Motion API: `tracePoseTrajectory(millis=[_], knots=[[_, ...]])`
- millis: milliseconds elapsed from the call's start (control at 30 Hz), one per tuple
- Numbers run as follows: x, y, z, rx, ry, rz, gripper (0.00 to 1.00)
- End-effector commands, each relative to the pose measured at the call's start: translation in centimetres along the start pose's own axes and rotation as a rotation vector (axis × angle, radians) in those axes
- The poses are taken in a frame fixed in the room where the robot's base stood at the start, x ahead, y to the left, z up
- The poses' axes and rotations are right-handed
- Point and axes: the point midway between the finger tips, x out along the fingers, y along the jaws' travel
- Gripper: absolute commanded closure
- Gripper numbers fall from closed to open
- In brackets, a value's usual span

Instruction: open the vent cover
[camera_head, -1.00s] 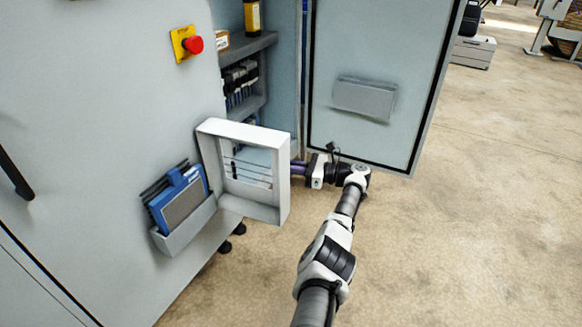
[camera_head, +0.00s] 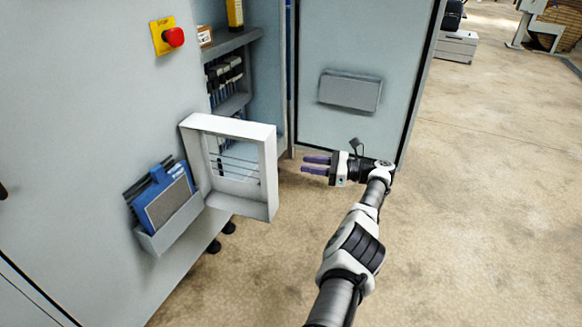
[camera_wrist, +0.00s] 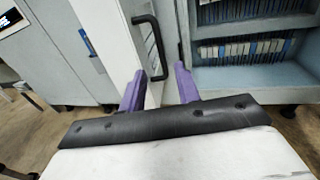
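The vent cover (camera_head: 268,180) is a white, box-like frame with slats, standing swung out from the grey cabinet front in the head view. In the wrist view its white side (camera_wrist: 108,30) and a black bar handle (camera_wrist: 154,40) show ahead. My gripper (camera_head: 303,165) is just right of the cover, with a small gap between its purple fingertips and the cover's edge. In the wrist view my gripper (camera_wrist: 160,80) has its two fingers apart, with nothing held. The handle's lower end appears between the fingertips; I cannot tell its distance.
The cabinet door (camera_head: 365,60) stands open behind my gripper, with a grey pocket (camera_head: 350,92) on it. A holder (camera_head: 172,225) with blue folders is left of the cover. A red stop button (camera_head: 173,37) is above.

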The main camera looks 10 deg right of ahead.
Motion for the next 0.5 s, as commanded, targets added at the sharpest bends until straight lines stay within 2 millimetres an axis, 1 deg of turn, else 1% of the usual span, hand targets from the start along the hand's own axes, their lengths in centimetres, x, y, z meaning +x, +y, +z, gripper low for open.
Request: tracePoseTrajectory(millis=[33,200,333,500], knots=[[-1.2,0.0,-0.6,-0.001,0.000,-0.002,0.68],[-2.8,0.0,-0.4,-0.001,0.000,0.000,0.68],[-3.5,0.0,-0.2,0.000,0.000,0.000,0.68],[-3.7,0.1,-0.1,0.001,0.000,0.001,0.68]])
